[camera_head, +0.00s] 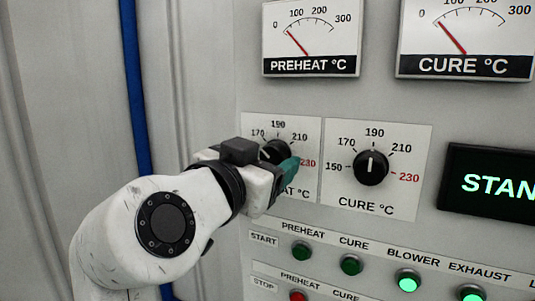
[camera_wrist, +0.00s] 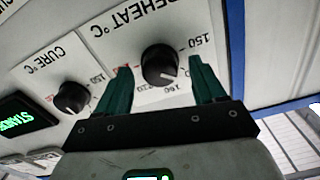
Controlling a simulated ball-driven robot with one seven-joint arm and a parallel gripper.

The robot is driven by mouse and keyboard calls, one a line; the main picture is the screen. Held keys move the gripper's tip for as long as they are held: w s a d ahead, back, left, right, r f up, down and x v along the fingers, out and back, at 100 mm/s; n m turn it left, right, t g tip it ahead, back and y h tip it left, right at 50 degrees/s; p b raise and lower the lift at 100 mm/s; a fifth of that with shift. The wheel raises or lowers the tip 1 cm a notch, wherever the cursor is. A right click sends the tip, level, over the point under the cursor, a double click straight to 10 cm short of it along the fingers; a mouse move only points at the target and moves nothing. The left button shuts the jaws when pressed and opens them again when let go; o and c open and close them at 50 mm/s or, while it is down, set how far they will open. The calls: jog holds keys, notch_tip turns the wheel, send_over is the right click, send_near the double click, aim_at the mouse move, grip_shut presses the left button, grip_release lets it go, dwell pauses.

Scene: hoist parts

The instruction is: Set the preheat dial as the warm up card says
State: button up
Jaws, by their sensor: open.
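The preheat dial (camera_head: 274,151) is a black round knob on a white plate, partly covered by my gripper in the head view. In the wrist view the dial (camera_wrist: 160,64) appears upside down between my two green fingers. Its white pointer mark points down there, toward the top of the scale near 190; the exact reading is hard to tell. My gripper (camera_wrist: 161,70) is open, with a finger on each side of the knob and visible gaps. In the head view my gripper (camera_head: 288,168) covers the plate's lower left. No warm up card is in view.
The cure dial (camera_head: 371,167) is close on the right, its pointer up at 190. Preheat (camera_head: 310,38) and cure (camera_head: 466,38) gauges are above. Several buttons, including the green preheat start button (camera_head: 302,251), are below. A dark display (camera_head: 490,184) is at right.

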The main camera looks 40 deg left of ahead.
jog(key=c, duration=1.1)
jog(key=shift+o, duration=0.2)
jog(key=shift+n, duration=0.3)
jog(key=n+p, duration=0.1)
jog(key=n, duration=0.3)
jog(key=shift+r+p, duration=0.1)
jog(key=shift+p, duration=0.3)
jog(key=shift+n+p, duration=1.15)
jog(key=shift+n, duration=1.55)
jog(key=shift+a, duration=0.1)
jog(key=o, duration=1.1)
jog(key=shift+c, duration=0.2)
